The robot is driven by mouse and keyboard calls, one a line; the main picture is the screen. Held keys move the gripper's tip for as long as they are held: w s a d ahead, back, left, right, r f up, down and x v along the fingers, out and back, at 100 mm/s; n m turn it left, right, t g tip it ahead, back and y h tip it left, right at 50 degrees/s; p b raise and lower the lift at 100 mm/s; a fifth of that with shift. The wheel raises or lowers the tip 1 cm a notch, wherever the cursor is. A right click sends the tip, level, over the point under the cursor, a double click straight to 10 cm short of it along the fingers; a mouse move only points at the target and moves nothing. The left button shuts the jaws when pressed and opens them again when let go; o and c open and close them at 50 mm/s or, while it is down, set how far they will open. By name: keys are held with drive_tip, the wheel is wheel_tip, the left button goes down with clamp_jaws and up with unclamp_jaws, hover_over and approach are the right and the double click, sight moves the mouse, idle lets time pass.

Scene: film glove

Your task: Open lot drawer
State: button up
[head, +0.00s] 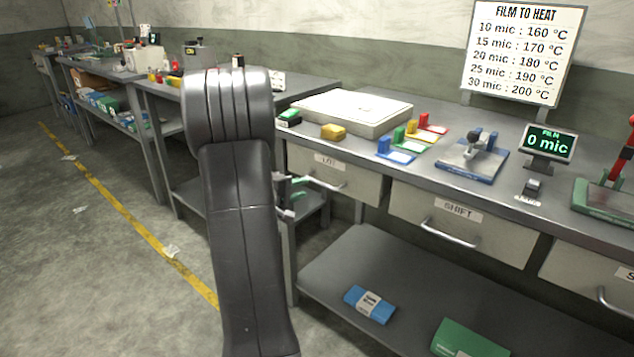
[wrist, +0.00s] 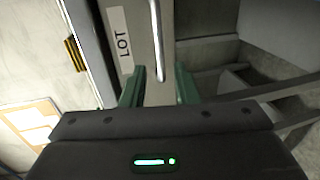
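The lot drawer (head: 362,186) is the left one under the bench and looks shut; its label reads LOT. In the wrist view the drawer front (wrist: 125,18) appears turned on its side, with its bar handle (wrist: 156,40) running down toward my fingers. The handle also shows in the head view (head: 328,184). My gripper (head: 287,197) is just left of the handle in the head view, partly hidden by my arm. In the wrist view my gripper (wrist: 159,88) has its green fingers apart, the handle's lower end showing between them. I cannot tell whether they touch it.
The shift drawer (head: 480,235) is to the right, shut. A lower shelf (head: 330,270) holds a blue pack (head: 370,304) and a green pack (head: 468,340). On the bench are a white slab (head: 350,108), a yellow block (head: 333,131) and coloured stands. Floor at left is open.

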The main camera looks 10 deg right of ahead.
sight(318, 183)
drive_tip(key=x, duration=0.8)
drive_tip(key=shift+d, duration=0.3)
clamp_jaws()
